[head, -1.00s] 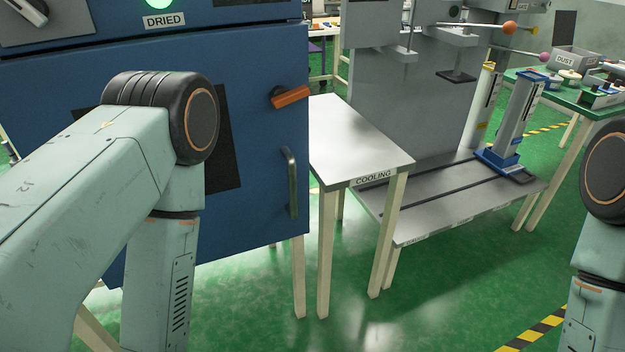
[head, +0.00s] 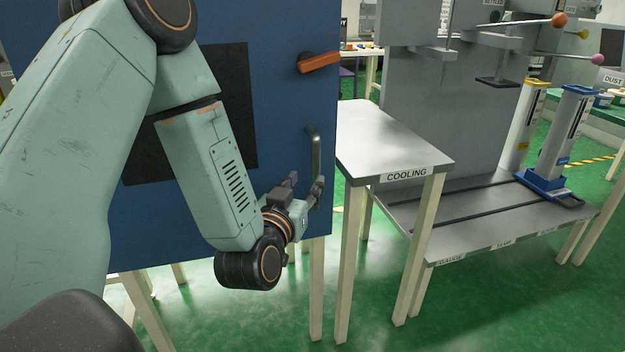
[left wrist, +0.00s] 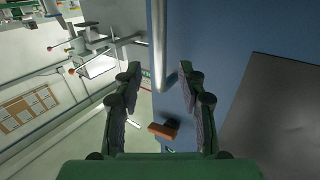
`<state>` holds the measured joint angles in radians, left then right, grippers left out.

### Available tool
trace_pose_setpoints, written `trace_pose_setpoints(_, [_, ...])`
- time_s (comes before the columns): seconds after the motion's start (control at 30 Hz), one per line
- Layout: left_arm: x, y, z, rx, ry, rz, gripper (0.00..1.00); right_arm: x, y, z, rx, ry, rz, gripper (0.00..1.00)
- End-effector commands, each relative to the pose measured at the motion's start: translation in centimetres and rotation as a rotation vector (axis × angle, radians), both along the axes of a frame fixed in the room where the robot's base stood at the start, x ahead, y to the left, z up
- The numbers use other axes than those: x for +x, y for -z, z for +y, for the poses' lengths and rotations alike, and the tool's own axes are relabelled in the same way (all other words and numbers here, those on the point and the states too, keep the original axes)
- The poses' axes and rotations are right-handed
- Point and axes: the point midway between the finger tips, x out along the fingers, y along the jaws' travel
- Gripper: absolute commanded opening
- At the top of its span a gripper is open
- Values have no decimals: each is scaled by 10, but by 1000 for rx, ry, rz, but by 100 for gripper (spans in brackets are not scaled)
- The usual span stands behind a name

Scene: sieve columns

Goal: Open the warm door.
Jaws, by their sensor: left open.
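The blue door (head: 280,120), with a dark window panel (head: 235,130), fills the left of the head view and looks shut. Its upright metal handle (head: 315,150) is near the right edge, below an orange latch lever (head: 320,62). My left gripper (head: 305,186) is open at the handle's lower part. In the left wrist view, the handle (left wrist: 158,45) runs between and just beyond the open fingertips (left wrist: 160,76), with no clear contact. The orange lever (left wrist: 163,131) shows there too. No warm label shows. My right gripper is out of view.
The cooling table (head: 390,140) stands close to the right of the door, its top bare. Beyond it is a grey bench (head: 480,215) with columns (head: 565,135) and rods ending in coloured balls (head: 559,20). Green floor (head: 480,300) is clear in front.

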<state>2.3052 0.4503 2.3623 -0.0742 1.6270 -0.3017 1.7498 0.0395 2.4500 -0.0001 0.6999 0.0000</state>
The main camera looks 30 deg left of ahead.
Motion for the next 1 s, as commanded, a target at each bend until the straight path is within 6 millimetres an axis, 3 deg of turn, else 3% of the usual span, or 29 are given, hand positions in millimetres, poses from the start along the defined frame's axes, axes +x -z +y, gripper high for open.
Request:
trace_pose_setpoints(0.17, [7,-7,10,8,-19,-35,41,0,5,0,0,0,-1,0])
trace_pose_setpoints(0.6, [65,-6,27,7,-20,-31,41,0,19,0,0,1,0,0])
trace_pose_setpoints(1.0, [74,-7,27,6,-16,-27,41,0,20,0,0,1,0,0])
